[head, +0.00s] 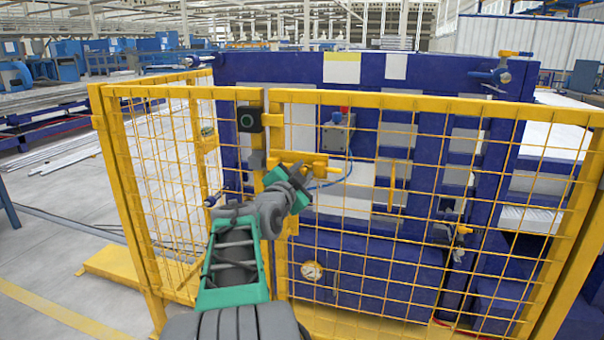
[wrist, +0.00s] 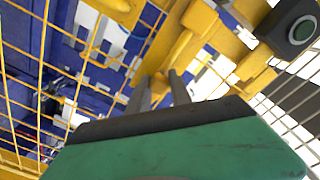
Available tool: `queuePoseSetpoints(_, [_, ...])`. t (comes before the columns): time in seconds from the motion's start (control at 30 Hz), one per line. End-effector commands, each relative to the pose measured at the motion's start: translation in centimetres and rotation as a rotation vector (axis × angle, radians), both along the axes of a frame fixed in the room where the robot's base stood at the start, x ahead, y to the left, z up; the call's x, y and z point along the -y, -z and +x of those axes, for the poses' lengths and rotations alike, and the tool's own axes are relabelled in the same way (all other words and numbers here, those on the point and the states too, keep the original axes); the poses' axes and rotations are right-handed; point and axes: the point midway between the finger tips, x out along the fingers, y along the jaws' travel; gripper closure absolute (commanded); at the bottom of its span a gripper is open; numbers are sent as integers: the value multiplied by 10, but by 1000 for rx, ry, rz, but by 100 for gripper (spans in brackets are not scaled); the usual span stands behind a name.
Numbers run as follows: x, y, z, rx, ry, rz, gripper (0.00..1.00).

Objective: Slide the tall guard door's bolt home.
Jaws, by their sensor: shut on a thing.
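The tall guard door (head: 420,102) is a yellow mesh panel at the centre and right of the head view. Its yellow bolt (head: 312,159) lies level across the door's left edge, near a post. In the wrist view the bolt (wrist: 185,48) runs diagonally, and a yellow handle goes down between my fingers. My gripper (head: 296,171), with a green body, reaches up to the bolt from below left. In the wrist view its dark fingers (wrist: 160,91) are shut on the handle. The fingers and green body hide part of it, and I cannot tell how far the bolt is engaged.
A yellow mesh side fence (head: 150,90) stands left. A blue machine (head: 440,70) stands behind the door. Floor is open at far left.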

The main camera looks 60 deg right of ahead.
Motion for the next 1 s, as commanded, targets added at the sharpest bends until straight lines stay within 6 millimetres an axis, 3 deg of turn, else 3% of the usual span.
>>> queuePoseSetpoints(0.17, [-1,4,6,-2,-2,2,100])
queuePoseSetpoints(0.43, [-9,6,54,0,-5,1,100])
queuePoseSetpoints(0.77, [-11,1,62,0,-6,2,100])
queuePoseSetpoints(0.8, [-11,1,63,0,-6,2,74])
queuePoseSetpoints(1.0, [-10,1,61,0,-4,1,58])
